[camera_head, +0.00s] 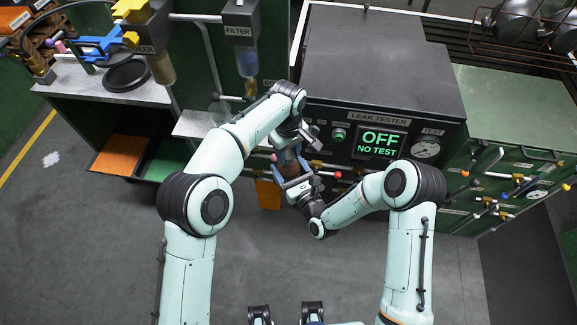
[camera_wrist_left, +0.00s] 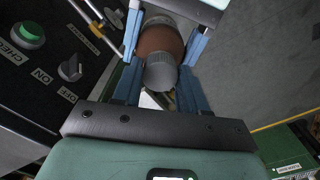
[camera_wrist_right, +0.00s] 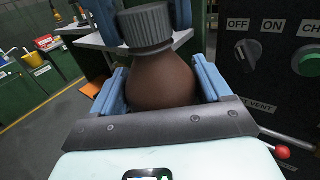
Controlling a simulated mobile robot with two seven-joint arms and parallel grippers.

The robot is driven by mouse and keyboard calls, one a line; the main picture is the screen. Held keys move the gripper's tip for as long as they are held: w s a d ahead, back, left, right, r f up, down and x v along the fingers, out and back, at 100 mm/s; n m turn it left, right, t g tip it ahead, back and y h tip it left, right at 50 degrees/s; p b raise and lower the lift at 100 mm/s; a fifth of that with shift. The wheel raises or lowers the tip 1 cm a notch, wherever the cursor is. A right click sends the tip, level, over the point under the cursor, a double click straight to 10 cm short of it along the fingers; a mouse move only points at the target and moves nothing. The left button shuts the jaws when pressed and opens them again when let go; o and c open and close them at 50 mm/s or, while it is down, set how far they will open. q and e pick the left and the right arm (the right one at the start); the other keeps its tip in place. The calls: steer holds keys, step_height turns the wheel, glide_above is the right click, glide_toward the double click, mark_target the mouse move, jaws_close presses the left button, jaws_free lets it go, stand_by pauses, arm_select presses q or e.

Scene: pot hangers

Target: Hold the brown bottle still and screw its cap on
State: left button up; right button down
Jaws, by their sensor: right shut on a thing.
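The brown bottle (camera_wrist_right: 160,78) stands between the blue fingers of my right gripper (camera_wrist_right: 162,85), which is shut on its body. In the head view the bottle (camera_head: 289,158) is small and partly covered by both grippers. A grey ribbed cap (camera_wrist_right: 147,25) sits at the top of the bottle's neck; how far it is threaded cannot be seen. My left gripper (camera_wrist_left: 160,88) comes down from above, with a finger on each side of the cap (camera_wrist_left: 160,72). Its fingers look open, with a narrow gap to the cap. In the head view the right gripper (camera_head: 292,178) is below the left one.
The dark leak tester (camera_head: 385,65) stands just right of and behind the grippers, its screen (camera_head: 380,143) reading OFF, NO TEST. Small levers with red knobs stick out near the right gripper. A grey-topped bench (camera_head: 110,85) is at left. The floor in front is clear.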

arm_select(q)
steer(key=c, duration=0.4)
steer(key=shift+m, duration=0.3)
steer(key=m, duration=1.1)
steer(key=shift+m, duration=0.4)
steer(key=m, duration=0.6)
steer(key=shift+m, duration=0.4)
steer(key=m, duration=0.5)
steer(key=shift+m, duration=0.3)
steer(key=o, duration=1.1)
steer(key=shift+o, duration=0.2)
